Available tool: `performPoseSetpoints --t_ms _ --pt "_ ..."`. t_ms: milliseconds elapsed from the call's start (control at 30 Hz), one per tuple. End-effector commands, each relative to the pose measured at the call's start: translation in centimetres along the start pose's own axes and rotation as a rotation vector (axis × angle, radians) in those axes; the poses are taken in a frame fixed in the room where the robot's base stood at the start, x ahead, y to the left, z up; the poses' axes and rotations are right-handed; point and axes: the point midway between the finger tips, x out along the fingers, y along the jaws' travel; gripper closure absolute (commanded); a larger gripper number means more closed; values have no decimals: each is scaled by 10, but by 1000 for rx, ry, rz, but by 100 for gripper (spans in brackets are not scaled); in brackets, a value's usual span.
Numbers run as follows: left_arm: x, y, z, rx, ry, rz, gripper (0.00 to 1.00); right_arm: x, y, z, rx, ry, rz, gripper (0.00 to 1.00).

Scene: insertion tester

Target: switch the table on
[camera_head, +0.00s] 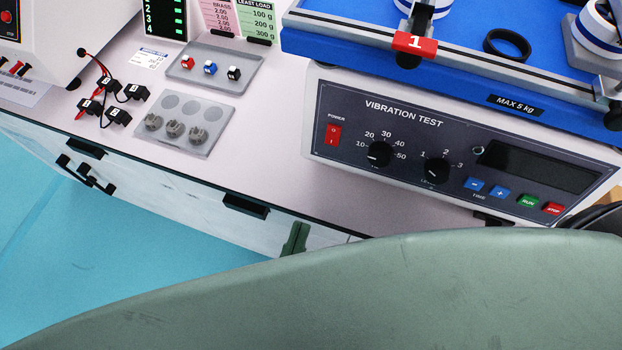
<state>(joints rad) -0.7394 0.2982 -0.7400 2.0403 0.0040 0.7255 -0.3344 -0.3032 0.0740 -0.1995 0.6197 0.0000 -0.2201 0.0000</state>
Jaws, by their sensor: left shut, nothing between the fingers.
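The vibration test table has a blue top (350,38) and a dark control panel (470,132) on its white front. The red power switch (333,134) is at the panel's left end, under the POWER label. The panel's display (538,168) is dark. My left gripper (297,236) shows only as a small green piece at the bench's front edge, below and left of the switch and apart from it. It is shut with nothing in it. My large green arm part (380,290) covers the lower picture and hides the rest. My right gripper is not in view.
Two black knobs (379,154) and several coloured buttons share the panel. A red clamp marked 1 (414,43) and a black ring (507,44) are on the blue top. Left of the table are grey trays (213,70) and black connectors (118,115). The bench between trays and panel is clear.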

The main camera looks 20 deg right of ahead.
Motion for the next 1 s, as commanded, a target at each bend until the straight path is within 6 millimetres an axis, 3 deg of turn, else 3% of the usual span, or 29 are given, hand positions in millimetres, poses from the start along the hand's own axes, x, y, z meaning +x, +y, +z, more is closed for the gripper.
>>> performPoseSetpoints --t_ms 500,700,1000 --pt "101 0 -3 0 4 -1 100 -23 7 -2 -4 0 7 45" --pt "117 0 22 0 0 0 100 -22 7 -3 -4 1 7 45" --pt "124 0 29 0 -1 0 100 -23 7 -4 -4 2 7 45"
